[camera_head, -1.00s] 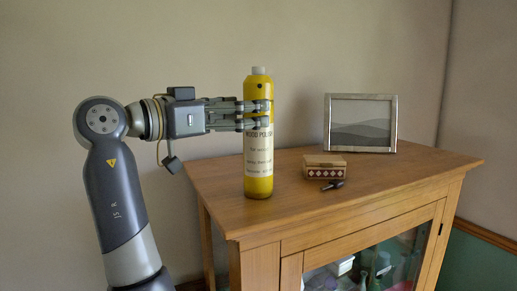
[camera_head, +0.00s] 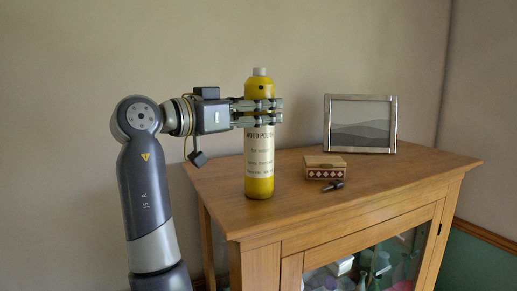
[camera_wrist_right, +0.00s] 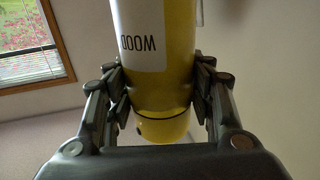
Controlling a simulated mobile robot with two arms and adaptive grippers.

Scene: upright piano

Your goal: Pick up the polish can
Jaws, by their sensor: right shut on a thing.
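The polish can (camera_head: 259,160) is a tall yellow bottle-shaped can with a grey cap and a pale label. It stands upright on the wooden cabinet top (camera_head: 370,185), near its left end. My right gripper (camera_head: 279,111) reaches in level from the left and is shut around the upper part of the can, below the cap. In the right wrist view the can (camera_wrist_right: 158,90) lies between both fingers, with "WOOD" upside down on its label. The can's base appears to touch the cabinet top. My left gripper is not in view.
A small wooden box with a diamond pattern (camera_head: 325,172) and a small dark object (camera_head: 333,186) lie right of the can. A silver picture frame (camera_head: 360,150) stands behind them. The wall is close behind the cabinet. The front right of the top is clear.

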